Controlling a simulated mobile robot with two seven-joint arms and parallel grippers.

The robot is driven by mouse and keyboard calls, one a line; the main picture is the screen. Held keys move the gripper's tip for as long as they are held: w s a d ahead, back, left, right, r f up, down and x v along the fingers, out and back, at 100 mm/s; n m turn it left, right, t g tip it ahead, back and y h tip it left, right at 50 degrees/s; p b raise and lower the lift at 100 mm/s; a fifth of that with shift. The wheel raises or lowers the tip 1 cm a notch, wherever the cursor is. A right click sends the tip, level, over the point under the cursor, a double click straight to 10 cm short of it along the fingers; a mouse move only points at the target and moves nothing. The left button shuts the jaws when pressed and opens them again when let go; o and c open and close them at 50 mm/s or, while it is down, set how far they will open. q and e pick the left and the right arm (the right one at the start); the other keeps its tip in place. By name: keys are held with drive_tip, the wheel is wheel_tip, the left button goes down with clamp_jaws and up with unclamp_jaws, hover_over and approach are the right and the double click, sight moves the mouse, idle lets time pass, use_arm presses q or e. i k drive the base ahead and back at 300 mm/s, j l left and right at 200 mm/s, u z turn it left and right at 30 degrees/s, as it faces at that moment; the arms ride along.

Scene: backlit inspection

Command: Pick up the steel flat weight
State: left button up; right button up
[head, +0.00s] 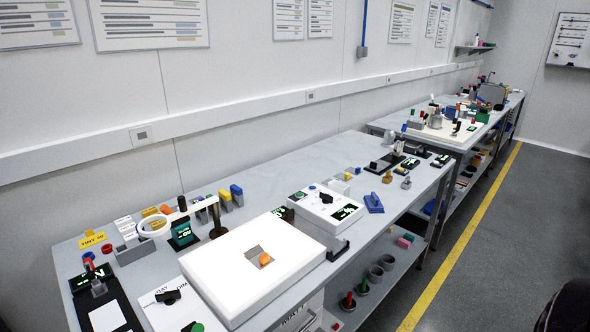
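I cannot tell for certain which item is the steel flat weight; several small grey pieces are in view. A grey square (252,252) sits on the white glowing panel (215,279) of the near bench, with an orange piece (265,259) at its right side. Another small grey piece (406,183) stands farther along the bench near its front edge. Neither of my grippers is in view.
The near bench (330,150) carries a ring lamp (153,226), a white device (325,208), a blue block (374,203) and several small displays. A shelf below holds cups (375,273). A second crowded bench stands beyond. Open floor (500,250) with a yellow line (462,235) lies right.

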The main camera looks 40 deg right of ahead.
sight(407, 184)
drive_tip(key=z, duration=2.05)
